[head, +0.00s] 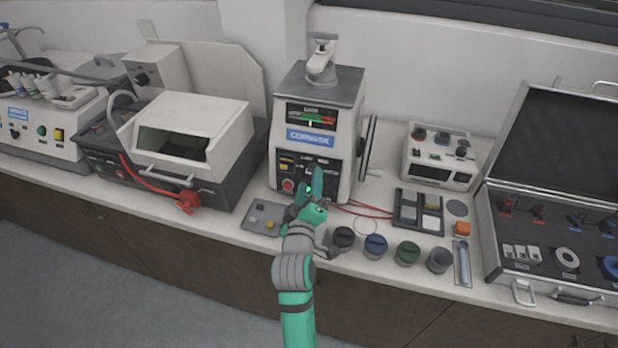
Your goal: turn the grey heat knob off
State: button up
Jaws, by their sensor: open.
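The mounting press (310,125) is a tall pale machine with a grey top, standing on the bench in the middle of the head view. Its dark control panel (290,160) is on the lower front, with a red button (288,185) at its lower left. My gripper (311,188) is open, green and grey, right in front of the lower panel. It covers part of the panel. I cannot pick out the grey heat knob; it is hidden or too small to tell. Whether my fingers touch anything on the panel cannot be told.
Several round pots, one of them blue (375,246), stand right of my arm. A grey plate with small parts (263,217) lies to the left. A cutting machine (190,135) stands further left. An open case (550,262) and a small control box (438,157) are right.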

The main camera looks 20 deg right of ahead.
jog(key=v, duration=0.7)
jog(key=shift+s+a, duration=0.15)
jog(key=shift+s, duration=0.15)
jog(key=shift+f, duration=0.1)
jog(key=s+a+f+m+y, duration=0.2)
jog(key=s+a+f+y, duration=0.3)
jog(key=s+a+f, duration=0.7)
jog(key=s+a+f+m+y, duration=0.1)
jog(key=s+m, duration=0.1)
jog(key=s, duration=0.9)
jog(key=s+a+f+m+y, duration=0.1)
jog(key=s+m, duration=0.1)
jog(key=s, duration=1)
jog(key=shift+s+a, duration=0.15)
jog(key=shift+a, duration=0.25)
